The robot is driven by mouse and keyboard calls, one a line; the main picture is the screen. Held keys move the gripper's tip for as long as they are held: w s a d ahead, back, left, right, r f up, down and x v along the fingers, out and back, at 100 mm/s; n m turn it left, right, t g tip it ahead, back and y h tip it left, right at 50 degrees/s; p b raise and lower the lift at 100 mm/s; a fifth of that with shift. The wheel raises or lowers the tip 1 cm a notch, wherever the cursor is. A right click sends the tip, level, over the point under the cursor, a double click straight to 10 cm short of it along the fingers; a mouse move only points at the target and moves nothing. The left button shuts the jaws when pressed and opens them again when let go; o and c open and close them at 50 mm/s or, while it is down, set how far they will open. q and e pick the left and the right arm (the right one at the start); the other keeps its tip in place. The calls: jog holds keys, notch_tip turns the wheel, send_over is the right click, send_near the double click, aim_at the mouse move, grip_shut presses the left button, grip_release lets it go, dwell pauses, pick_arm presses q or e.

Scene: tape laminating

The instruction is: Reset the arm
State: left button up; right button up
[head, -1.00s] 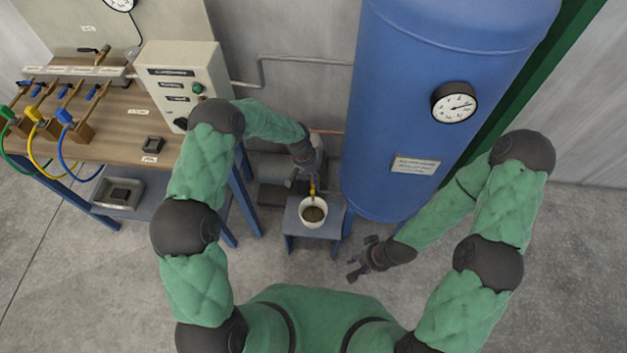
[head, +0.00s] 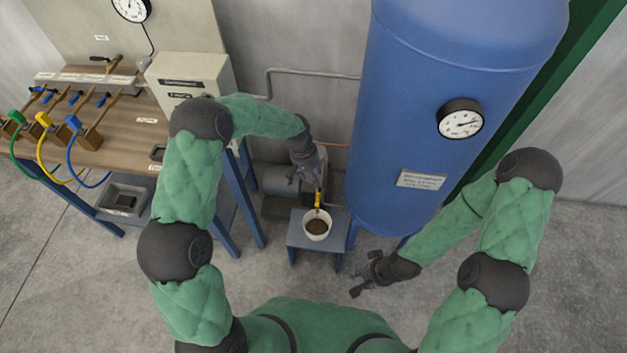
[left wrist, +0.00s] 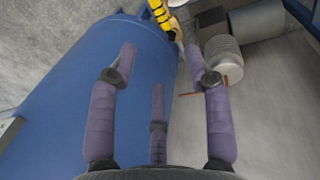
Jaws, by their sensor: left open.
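My left gripper (head: 316,172) is open and empty. It hangs by the lower left side of the blue tank (head: 440,110), above a yellow-handled valve (head: 318,199). In the left wrist view my left gripper's purple-grey fingers (left wrist: 158,65) are spread apart, with the blue tank (left wrist: 85,90) behind them and the yellow handle (left wrist: 162,15) beyond the fingertips, clear of them. My right gripper (head: 362,274) is low in front of the tank with its fingers apart and nothing visible between them.
A white bucket (head: 317,224) with brown contents stands on a small blue-grey stand (head: 298,242) under the valve. A workbench (head: 120,135) with coloured hoses and a control box (head: 185,72) is at the left. Open floor lies in front.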

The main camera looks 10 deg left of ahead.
pick_arm(q)
jog(key=shift+f, duration=0.15)
jog(key=s+f, duration=0.3)
jog(key=s, duration=0.6)
jog(key=s+f+n+h, duration=0.1)
jog(key=s+f, duration=0.3)
jog(key=s, duration=0.5)
jog(key=s+f+n, duration=0.1)
jog(key=s+f, duration=0.2)
jog(key=s, duration=0.6)
jog(key=shift+s+d+f+h, duration=0.25)
jog(key=shift+s+f+h, duration=0.05)
jog(key=shift+f+h, duration=0.1)
